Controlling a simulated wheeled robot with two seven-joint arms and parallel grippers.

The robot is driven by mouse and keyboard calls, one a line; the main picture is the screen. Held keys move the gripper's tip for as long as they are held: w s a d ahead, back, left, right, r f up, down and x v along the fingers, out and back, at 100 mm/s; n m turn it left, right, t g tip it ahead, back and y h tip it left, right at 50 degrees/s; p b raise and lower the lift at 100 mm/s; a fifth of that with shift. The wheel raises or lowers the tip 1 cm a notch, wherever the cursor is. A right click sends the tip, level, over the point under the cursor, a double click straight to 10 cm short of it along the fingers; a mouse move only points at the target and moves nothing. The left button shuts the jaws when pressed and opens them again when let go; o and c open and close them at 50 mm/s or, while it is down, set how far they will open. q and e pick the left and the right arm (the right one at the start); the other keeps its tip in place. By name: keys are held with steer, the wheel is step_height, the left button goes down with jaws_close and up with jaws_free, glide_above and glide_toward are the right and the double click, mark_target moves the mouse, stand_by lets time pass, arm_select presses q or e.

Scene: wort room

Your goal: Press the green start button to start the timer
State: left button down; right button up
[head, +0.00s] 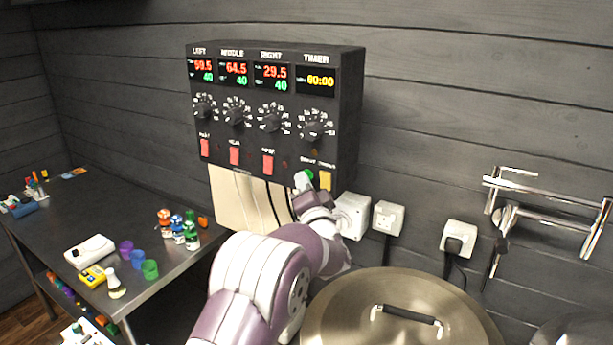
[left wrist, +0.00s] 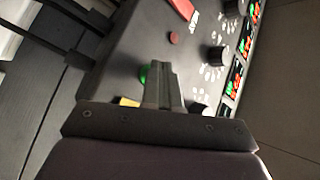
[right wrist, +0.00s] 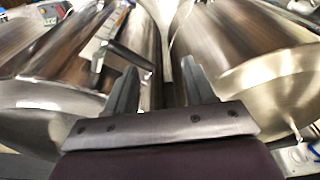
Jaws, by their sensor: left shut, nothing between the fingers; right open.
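The black control panel (head: 275,105) hangs on the wall, with a timer display (head: 317,81) reading 00:00 at its right end. The green start button (head: 309,174) is at the panel's lower right, beside a yellow switch (head: 325,180). My left gripper (head: 302,181) is shut and empty, its tips at the green button and partly covering it. In the left wrist view the green button (left wrist: 144,75) shows just beside the closed fingers (left wrist: 162,70); I cannot tell whether they touch it. My right gripper (right wrist: 160,85) is open and empty, above shiny metal vessels.
A large lidded pot (head: 400,310) stands below the panel at the right. Wall sockets (head: 388,217) and a chrome tap (head: 545,210) are on the wall. A metal table (head: 150,270) with small bottles and cups is at the left.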

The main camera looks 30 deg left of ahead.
arm_select(q)
steer(key=shift+s, duration=0.8)
steer(key=shift+s+a, duration=0.1)
steer(key=s+b, duration=0.1)
steer(key=s, duration=0.3)
steer(key=shift+s+a, duration=0.15)
steer(key=shift+s, duration=0.2)
stand_by(0.6)
